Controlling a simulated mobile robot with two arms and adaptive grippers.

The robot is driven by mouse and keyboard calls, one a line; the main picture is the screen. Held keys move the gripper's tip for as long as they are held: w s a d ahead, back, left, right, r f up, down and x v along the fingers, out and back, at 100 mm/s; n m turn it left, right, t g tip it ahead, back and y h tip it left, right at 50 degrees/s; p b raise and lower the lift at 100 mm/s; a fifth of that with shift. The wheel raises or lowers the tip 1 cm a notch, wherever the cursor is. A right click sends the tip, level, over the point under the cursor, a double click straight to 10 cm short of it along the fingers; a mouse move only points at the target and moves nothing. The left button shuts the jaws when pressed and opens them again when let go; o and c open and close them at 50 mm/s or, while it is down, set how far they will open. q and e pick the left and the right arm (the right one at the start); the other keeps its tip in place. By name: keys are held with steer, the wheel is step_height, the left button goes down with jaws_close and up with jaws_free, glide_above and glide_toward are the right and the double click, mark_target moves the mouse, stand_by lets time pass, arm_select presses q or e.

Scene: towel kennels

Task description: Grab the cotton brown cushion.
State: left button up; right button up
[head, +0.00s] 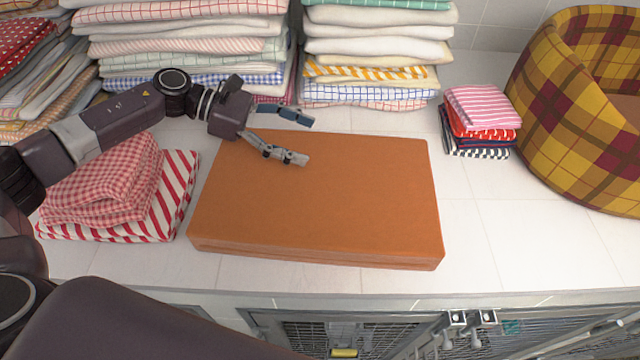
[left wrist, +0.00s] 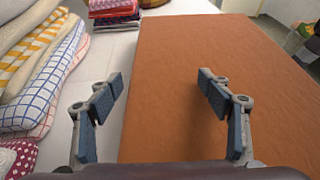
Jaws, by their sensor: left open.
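The brown cushion (head: 340,205) is a flat, thick orange-brown rectangle lying on the white tiled counter in the head view. In the left wrist view the cushion (left wrist: 185,90) fills the middle and right. My left gripper (head: 309,140) is open and empty, over the cushion's far left part in the head view. In the left wrist view my left gripper (left wrist: 160,90) has one finger over the cushion and the other to the left of its edge, over the counter. I cannot tell whether the fingers touch it. My right gripper is not in view.
Tall stacks of folded towels (head: 375,45) stand behind the cushion. Checked and striped towels (head: 110,185) lie to its left under my arm. A small towel pile (head: 480,120) and a plaid pet bed (head: 570,110) are at right. The counter (head: 530,240) is bare at front right, above wire kennel doors (head: 360,335).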

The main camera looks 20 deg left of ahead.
mark_target(325, 145)
arm_select(q)
steer(key=p+x, duration=0.1)
steer(key=x, duration=0.2)
steer(key=shift+w+d+f, duration=0.15)
steer(key=shift+d+f, duration=0.05)
steer(key=shift+d, duration=0.15)
steer(key=c, duration=1)
steer(key=shift+c, duration=0.6)
steer(key=shift+r, duration=0.15)
